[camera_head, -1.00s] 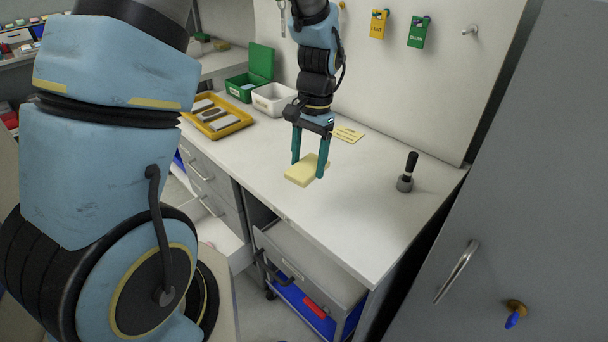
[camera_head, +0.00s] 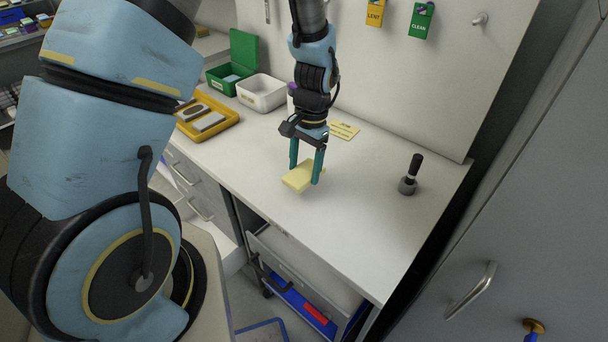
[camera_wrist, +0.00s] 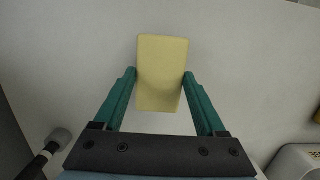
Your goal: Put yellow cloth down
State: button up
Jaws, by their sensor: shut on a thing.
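The yellow cloth (camera_head: 301,178) is a folded, pale yellow block shape. My gripper (camera_head: 305,174) points down over the white worktop (camera_head: 340,215) with its teal fingers on either side of the cloth. In the wrist view the cloth (camera_wrist: 161,72) sits between the two fingertips (camera_wrist: 160,80), which press on its long sides. The cloth is close to the worktop surface; I cannot tell whether it touches.
A black-handled tool (camera_head: 410,175) stands on the right of the worktop. A yellow tray (camera_head: 232,118), a white bin (camera_head: 262,93) and a green box (camera_head: 228,80) are at the back left. A yellow label (camera_head: 344,131) lies behind my gripper.

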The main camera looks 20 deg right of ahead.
aim_at(306, 171)
jog(key=shift+f+p, duration=0.45)
jog(key=shift+f, duration=1.4)
jog(key=shift+f, duration=0.15)
jog(key=o, duration=1.2)
jog(key=shift+o, duration=0.2)
